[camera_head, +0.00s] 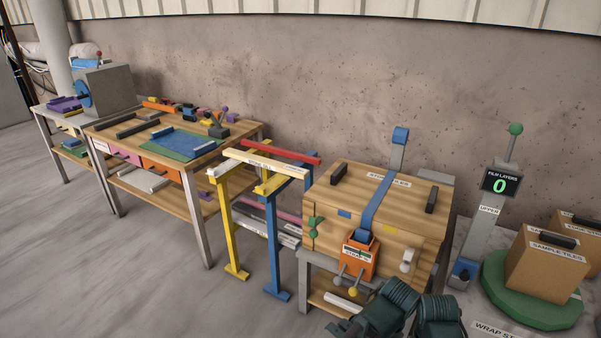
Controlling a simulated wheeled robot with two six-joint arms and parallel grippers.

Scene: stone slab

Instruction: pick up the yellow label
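A small yellow patch (389,229), which looks like the yellow label, lies flat near the front right edge of the wooden crate's top. The wooden crate (330,196) has a blue strap (376,203) across its lid and a blue patch (344,213) near the front left edge. An orange ratchet box (358,258) hangs on the crate's front below the strap. Dark green ribbed shapes (388,309) rise at the bottom edge in front of the crate; I cannot tell what they are. I make out no fingers of either gripper.
Yellow and blue trestles (271,245) stand left of the crate. A wooden workbench (98,130) with tools is further left. At right, a green turntable (500,296) carries a cardboard box (540,262) beside a grey post (480,235). The floor at front left is clear.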

